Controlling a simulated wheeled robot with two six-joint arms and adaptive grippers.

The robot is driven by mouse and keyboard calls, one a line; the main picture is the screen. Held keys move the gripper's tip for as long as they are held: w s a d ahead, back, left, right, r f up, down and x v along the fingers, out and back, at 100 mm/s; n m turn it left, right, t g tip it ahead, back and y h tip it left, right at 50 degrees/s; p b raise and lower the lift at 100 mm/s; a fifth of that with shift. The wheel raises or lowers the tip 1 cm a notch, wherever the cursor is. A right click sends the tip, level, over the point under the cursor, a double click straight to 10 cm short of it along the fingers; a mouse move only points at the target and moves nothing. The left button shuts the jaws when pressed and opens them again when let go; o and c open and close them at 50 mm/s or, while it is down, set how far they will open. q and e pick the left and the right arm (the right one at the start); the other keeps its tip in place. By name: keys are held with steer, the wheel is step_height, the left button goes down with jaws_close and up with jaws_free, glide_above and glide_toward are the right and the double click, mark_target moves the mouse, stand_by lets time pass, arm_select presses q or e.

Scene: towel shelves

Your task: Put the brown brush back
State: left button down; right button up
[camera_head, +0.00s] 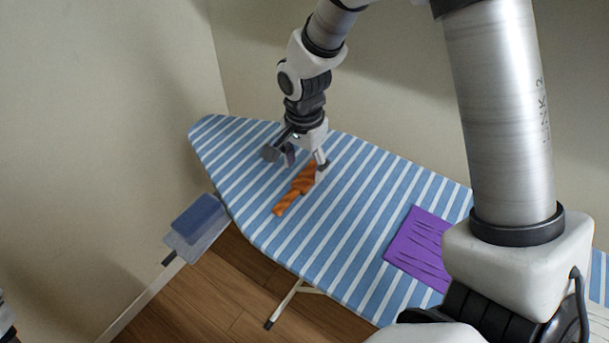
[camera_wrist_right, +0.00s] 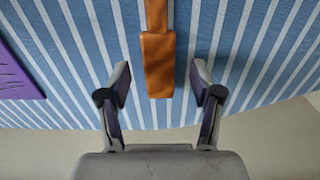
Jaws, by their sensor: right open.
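The brown brush (camera_head: 291,194), orange-brown with a narrow handle and a wider block, lies on the blue-and-white striped ironing board (camera_head: 232,152). My right gripper (camera_head: 306,161) is open over the far end of the brush. In the right wrist view, the wide block of the brush (camera_wrist_right: 158,66) shows between the two spread fingers of the gripper (camera_wrist_right: 160,82), with gaps on both sides. Whether the fingertips touch the board cannot be told. My left gripper is not in view.
A purple folded cloth (camera_head: 418,248) lies on the board to the right; its edge also shows in the wrist view (camera_wrist_right: 15,78). A low ledge with a blue item (camera_head: 199,216) stands left of the board. Walls close in behind and left. The board's middle is clear.

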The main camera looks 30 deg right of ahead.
mark_target(304, 178)
step_height(304, 178, up, 8)
